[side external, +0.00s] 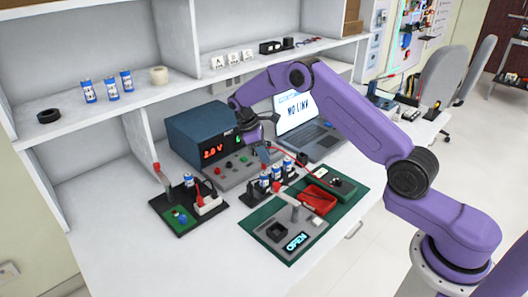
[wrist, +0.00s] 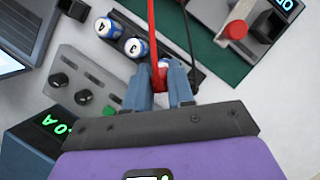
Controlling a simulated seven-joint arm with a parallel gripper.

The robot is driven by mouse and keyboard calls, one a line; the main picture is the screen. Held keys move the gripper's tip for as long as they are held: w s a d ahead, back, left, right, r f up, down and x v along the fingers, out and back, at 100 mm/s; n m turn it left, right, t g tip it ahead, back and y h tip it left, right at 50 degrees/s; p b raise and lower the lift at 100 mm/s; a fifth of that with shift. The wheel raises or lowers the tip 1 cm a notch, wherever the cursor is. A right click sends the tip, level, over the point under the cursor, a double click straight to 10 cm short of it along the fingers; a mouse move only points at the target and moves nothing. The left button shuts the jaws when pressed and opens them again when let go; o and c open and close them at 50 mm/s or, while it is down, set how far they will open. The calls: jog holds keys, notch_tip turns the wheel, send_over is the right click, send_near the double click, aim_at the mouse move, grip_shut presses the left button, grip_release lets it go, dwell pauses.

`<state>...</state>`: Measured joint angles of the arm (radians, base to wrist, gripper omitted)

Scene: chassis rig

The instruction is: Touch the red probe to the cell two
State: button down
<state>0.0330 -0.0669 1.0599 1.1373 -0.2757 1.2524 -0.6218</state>
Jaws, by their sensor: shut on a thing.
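My gripper (wrist: 165,88) is shut on the red probe (wrist: 160,74), whose red lead runs up out of the wrist view. Blue-and-white cells stand in a dark rack (wrist: 122,42). Cell four (wrist: 104,27) and cell three (wrist: 135,48) show their numbers. Another cell lies in line with them, mostly hidden behind the probe and fingers; its number cannot be read. In the side view my gripper (side external: 263,156) is low over the rack's back side, close to the cells (side external: 277,173). Whether the probe tip touches a cell cannot be told.
A blue power supply (side external: 205,136) reads 2.0 V behind the rack. A laptop (side external: 308,130) shows NO LINK. A green mat (side external: 283,252) with a red tray (side external: 317,200) and OPEN display lies in front. A board with one cell (side external: 188,180) stands left.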

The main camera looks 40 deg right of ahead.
jog(key=shift+f, duration=0.4)
dwell(1.6)
jog(key=shift+r, duration=0.1)
jog(key=shift+r, duration=2.95)
